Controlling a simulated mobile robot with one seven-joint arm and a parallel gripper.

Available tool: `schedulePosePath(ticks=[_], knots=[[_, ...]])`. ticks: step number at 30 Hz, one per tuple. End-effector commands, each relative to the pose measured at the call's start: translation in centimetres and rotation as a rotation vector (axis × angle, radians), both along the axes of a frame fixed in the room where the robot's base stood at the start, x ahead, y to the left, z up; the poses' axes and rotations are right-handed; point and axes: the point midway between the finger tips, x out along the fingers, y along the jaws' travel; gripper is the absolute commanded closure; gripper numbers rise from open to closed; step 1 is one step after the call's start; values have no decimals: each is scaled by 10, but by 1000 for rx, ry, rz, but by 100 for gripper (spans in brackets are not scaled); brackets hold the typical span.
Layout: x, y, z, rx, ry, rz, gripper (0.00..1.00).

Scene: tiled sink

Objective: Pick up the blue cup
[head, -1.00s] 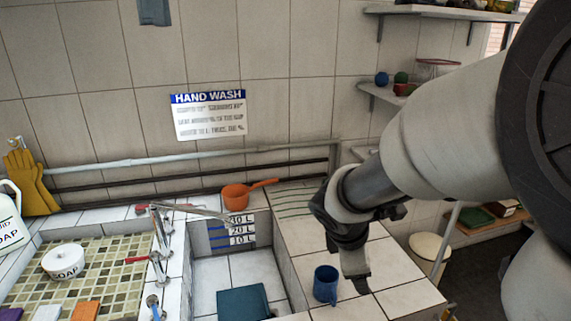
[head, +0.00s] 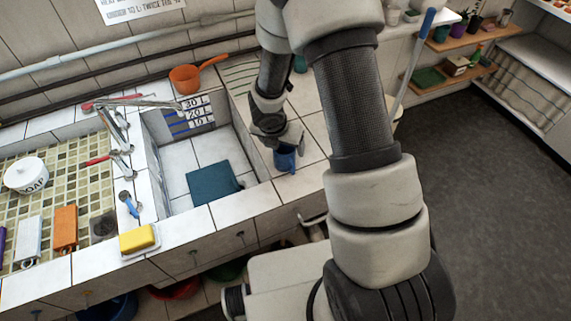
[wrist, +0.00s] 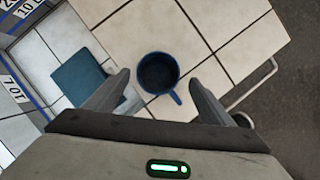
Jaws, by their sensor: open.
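The blue cup (wrist: 158,73) stands upright on the white tiled counter to the right of the sink basin. In the wrist view I look down into its dark inside, and its handle points to the lower right. My gripper (wrist: 160,85) is open, with one finger on each side of the cup in that view; I cannot tell how far above the cup the fingertips are. In the head view the cup (head: 285,160) is partly hidden behind my gripper (head: 283,143).
The sink basin (head: 175,157) with a dark teal board (head: 212,183) lies left of the cup. An orange pan (head: 187,79) sits at the back. A yellow sponge (head: 137,238) lies on the front ledge. Counter tile behind the cup is free.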

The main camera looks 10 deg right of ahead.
Motion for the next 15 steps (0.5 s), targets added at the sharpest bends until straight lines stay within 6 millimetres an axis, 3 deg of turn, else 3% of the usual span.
schedulePosePath(ticks=[3, 9, 15], knots=[[5, -3, -16, -1, 1, 0, 24], [9, -5, -27, 0, 0, -1, 24], [19, -8, -56, -1, 2, -1, 24]])
